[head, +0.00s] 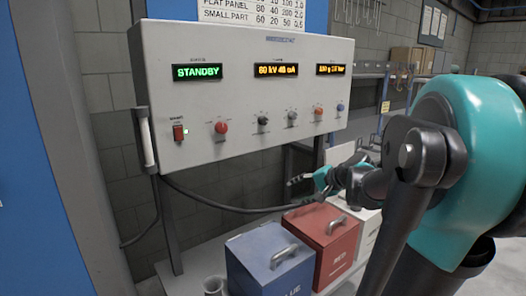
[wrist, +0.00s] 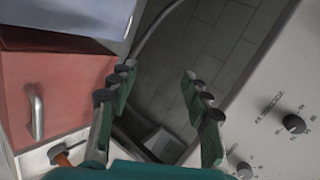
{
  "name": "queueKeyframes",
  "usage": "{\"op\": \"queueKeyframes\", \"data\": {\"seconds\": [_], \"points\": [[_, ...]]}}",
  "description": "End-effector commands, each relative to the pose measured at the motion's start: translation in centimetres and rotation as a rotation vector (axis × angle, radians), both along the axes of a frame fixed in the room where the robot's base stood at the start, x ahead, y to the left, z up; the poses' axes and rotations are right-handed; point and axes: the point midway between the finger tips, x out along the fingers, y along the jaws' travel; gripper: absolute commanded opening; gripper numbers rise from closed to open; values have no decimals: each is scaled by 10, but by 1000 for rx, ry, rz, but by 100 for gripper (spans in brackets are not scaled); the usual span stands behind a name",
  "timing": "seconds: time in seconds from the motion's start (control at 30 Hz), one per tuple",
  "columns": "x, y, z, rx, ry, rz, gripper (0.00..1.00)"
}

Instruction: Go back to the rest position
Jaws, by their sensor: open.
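My gripper (head: 308,181) is out in front of the lower right part of the grey control panel (head: 225,95), above the boxes. In the wrist view, its two green and black fingers (wrist: 158,82) are spread apart with nothing between them. The panel (wrist: 275,80) is to their right, with a black knob (wrist: 293,123) close by. My arm covers the right part of the head view.
Below the panel stand a blue box (head: 266,262), a red box (head: 322,241) and a partly hidden white box (head: 366,222). The red box (wrist: 60,95) is left of the fingers in the wrist view. A dark cable (head: 215,203) hangs under the panel.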

Motion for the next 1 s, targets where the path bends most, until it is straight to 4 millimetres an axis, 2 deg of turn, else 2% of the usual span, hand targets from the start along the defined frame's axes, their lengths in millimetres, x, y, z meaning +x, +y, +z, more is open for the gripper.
{"op": "queueKeyframes", "data": {"seconds": [0.03,0.2,0.3,0.4,0.5,0.6,1.0], "points": [[-23,6,-28,-99,12,50,48],[-101,-2,-115,-463,51,226,48],[-141,-18,-153,-660,69,323,48],[-170,-35,-178,-811,83,395,48],[-188,-48,-191,-908,91,440,48],[-195,-54,-196,-953,97,460,48],[-196,-56,-196,-961,99,463,48]]}}
